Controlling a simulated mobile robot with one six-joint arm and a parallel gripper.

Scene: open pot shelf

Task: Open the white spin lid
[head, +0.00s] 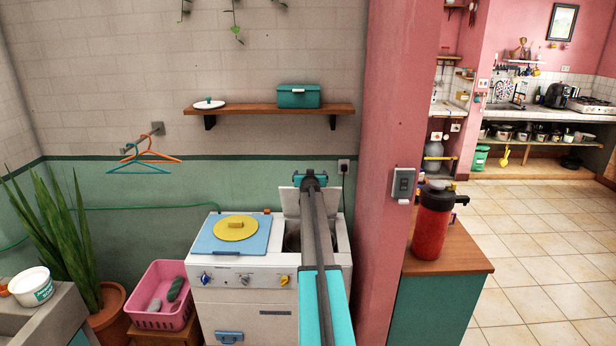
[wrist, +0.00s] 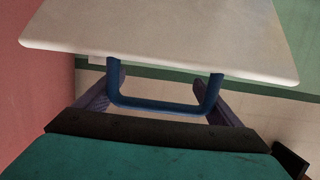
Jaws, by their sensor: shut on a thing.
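The white spin lid (head: 291,203) stands raised, tilted up at the back of the right-hand opening of the white washing machine (head: 242,310). In the wrist view the white lid (wrist: 165,35) fills the top, with a blue U-shaped handle (wrist: 160,106) on its near edge. My gripper (wrist: 165,100) has one finger on each side of this handle, shut on it. In the head view my gripper (head: 310,180) is at the lid's upper edge, and my arm hides part of the lid and opening.
A blue lid (head: 228,234) with a yellow disc (head: 236,228) covers the machine's left side. A wooden shelf (head: 245,109) hangs above. A pink pillar (head: 385,150) stands close on the right. A pink basket (head: 160,312) and plant (head: 80,230) are left.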

